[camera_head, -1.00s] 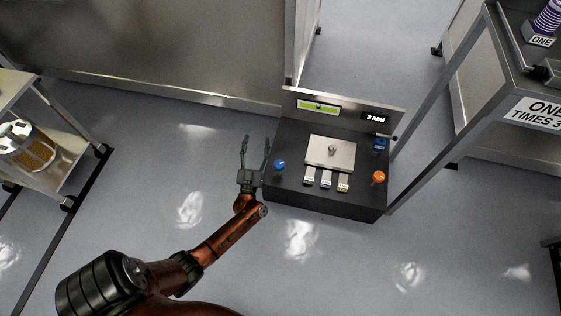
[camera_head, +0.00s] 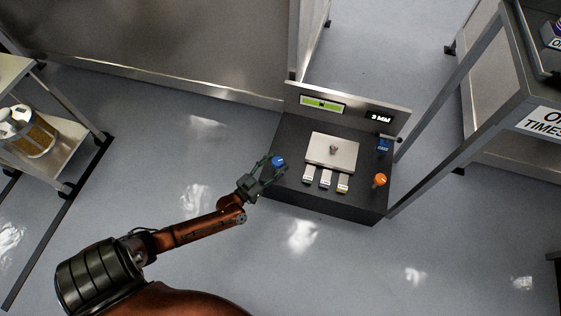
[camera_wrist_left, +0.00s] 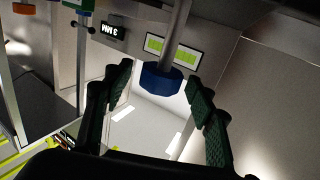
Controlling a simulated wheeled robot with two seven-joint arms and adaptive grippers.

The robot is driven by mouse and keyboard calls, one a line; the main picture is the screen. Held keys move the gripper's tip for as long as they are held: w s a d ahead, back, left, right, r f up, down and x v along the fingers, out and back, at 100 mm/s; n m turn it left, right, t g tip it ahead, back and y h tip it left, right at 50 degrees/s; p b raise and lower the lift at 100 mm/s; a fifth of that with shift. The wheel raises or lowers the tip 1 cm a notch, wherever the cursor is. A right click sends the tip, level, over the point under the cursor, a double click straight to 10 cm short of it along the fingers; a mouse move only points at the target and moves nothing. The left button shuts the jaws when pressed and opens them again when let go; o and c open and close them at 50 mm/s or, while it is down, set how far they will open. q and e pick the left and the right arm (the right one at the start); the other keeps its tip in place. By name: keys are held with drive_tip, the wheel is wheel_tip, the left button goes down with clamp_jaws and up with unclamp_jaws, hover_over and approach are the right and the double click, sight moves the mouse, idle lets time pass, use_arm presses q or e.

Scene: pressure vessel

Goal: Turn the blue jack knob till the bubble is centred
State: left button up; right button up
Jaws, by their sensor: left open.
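The blue jack knob (camera_head: 278,161) sits at the left of the dark console (camera_head: 290,203). My left gripper (camera_head: 272,167) is open with its fingers on either side of the knob. In the left wrist view the blue knob (camera_wrist_left: 161,79) lies between the two open fingertips (camera_wrist_left: 158,88), with gaps to both sides; contact does not show. The bubble level (camera_head: 322,104) is a yellow-green window on the upright back panel; its dark bubble looks near the middle, but it is too small to judge exactly. My right gripper is not in view.
The console also carries an orange knob (camera_head: 380,180), a blue part (camera_head: 383,146), a plate with a stud (camera_head: 332,151), several small labelled tabs and a display (camera_head: 379,116) reading 3 MM. A metal-framed stand (camera_head: 515,130) is close on the right. Floor in front is clear.

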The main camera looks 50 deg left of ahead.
use_arm(q)
drive_tip(key=shift+w+r, duration=0.1)
drive_tip(key=shift+w, duration=0.55)
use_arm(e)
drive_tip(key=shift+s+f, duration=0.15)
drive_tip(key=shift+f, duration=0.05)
use_arm(q)
drive_tip(key=shift+c, duration=0.7)
drive_tip(key=c, duration=1)
drive_tip(key=shift+a+r+n+y+p, duration=0.1)
drive_tip(key=shift+r+n+y+p, duration=0.2)
drive_tip(key=shift+y+p, duration=0.25)
drive_tip(key=shift+w+p, duration=0.1)
drive_tip(key=shift+p, duration=0.25)
drive_tip(key=shift+n+y, duration=0.3)
drive_tip(key=shift+y, duration=0.05)
drive_tip(key=shift+f+p, duration=0.15)
drive_tip(key=shift+p, duration=0.3)
drive_tip(key=shift+f, duration=0.1)
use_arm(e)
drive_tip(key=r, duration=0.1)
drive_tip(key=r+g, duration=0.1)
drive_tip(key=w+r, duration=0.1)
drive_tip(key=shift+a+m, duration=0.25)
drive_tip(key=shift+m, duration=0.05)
